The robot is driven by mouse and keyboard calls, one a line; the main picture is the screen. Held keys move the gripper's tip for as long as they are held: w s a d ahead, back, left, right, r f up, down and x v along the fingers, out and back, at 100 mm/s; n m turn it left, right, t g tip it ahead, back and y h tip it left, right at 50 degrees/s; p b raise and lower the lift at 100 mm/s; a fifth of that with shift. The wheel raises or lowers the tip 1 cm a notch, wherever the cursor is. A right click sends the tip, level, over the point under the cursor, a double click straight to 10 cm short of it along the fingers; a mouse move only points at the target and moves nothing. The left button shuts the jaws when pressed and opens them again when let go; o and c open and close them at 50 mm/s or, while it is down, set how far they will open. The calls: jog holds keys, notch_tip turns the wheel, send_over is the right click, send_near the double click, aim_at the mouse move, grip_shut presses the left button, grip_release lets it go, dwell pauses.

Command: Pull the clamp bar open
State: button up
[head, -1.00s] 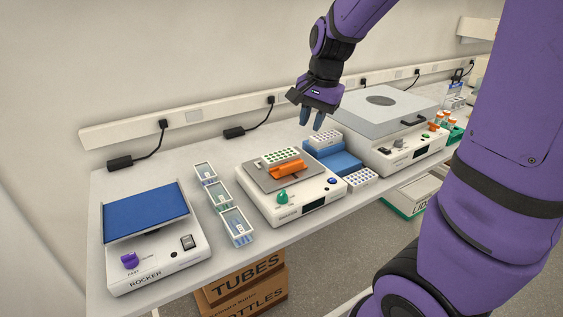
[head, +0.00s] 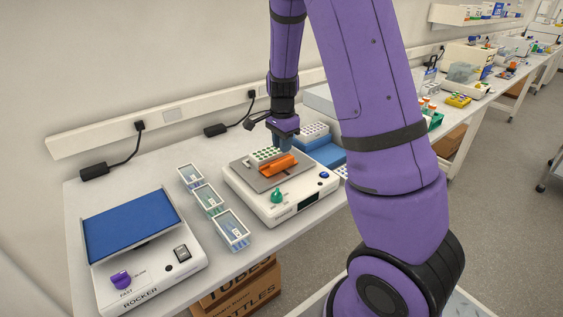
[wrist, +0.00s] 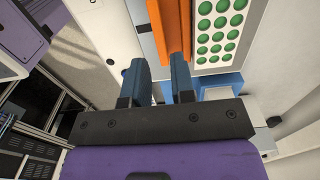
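The orange clamp bar (head: 281,165) lies along the front of a green-capped tube rack (head: 266,154) on the grey plate of a white shaker (head: 255,205). My gripper (head: 283,148) is over the plate's back right, close to the bar's right end. In the wrist view the clamp bar (wrist: 172,22) runs up the picture just ahead of my gripper (wrist: 159,65). The two blue fingers are apart with nothing between them. The right finger overlaps the bar's near end in that view; I cannot tell whether they touch.
A blue-topped rocker (head: 132,225) stands at the left. Several small clear trays (head: 208,197) stand between it and the shaker. A blue block (head: 325,152) and a white rack (head: 314,131) are right of the shaker. My arm hides part of the bench.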

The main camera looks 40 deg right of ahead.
aim_at(283, 160)
notch_tip(283, 160, down, 7)
jog(key=shift+r, duration=0.1)
jog(key=shift+c, duration=0.2)
grip_shut()
